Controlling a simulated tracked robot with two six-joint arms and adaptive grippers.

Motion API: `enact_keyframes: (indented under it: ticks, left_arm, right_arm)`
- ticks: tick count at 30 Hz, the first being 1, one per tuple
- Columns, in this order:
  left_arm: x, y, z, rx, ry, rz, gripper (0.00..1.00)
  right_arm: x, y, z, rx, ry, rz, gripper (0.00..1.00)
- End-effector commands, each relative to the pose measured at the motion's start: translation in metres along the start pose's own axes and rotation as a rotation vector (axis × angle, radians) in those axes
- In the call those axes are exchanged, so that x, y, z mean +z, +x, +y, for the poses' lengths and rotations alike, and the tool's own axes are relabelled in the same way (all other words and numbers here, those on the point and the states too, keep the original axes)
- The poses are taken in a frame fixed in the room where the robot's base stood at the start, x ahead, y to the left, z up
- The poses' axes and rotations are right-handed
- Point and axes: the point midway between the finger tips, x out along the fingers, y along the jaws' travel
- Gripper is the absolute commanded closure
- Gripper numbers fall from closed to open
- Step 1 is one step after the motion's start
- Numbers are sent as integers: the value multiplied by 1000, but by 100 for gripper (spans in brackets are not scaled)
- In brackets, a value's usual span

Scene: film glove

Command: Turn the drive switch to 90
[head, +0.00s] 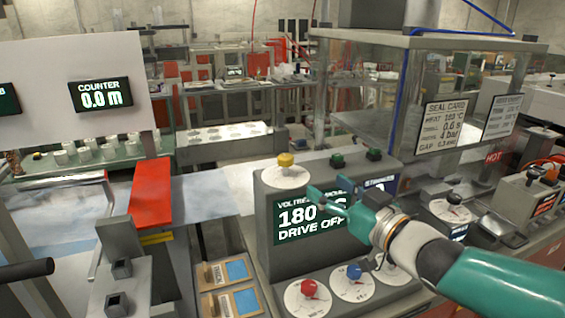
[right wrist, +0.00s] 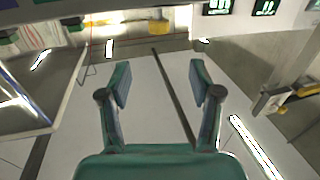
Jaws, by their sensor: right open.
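A grey control box (head: 262,215) stands at the centre of the head view. Its display (head: 297,218) reads "180" and "DRIVE OFF"; my right gripper hides part of the text. A yellow knob (head: 286,160) sits on a white dial on top. A red knob (head: 308,288) and a blue knob (head: 354,271) sit on white dials on the lower front. I cannot read which knob is the drive switch. My right gripper (head: 328,202) is in front of the display, below and right of the yellow knob. In the right wrist view its fingers (right wrist: 160,85) are apart with nothing between them. My left gripper is not in view.
Two green buttons (head: 338,160) stand on the box top. A glass-sided cabinet (head: 460,42) with a seal card rises at the right. A red plate (head: 151,194) and a counter screen reading "0.0 m" (head: 100,94) are at the left. Further dials and boxes stand at the right.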

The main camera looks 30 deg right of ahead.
Motion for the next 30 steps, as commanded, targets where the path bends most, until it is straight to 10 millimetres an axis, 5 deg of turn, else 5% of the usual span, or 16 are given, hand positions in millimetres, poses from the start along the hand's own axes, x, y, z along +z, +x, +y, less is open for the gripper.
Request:
enact_keyframes:
  ticks: [18,30]
  left_arm:
    - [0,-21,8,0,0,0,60]
    - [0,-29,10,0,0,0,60]
  right_arm:
    - [-2,120,3,5,2,-4,36]
    - [0,154,4,8,0,-2,36]
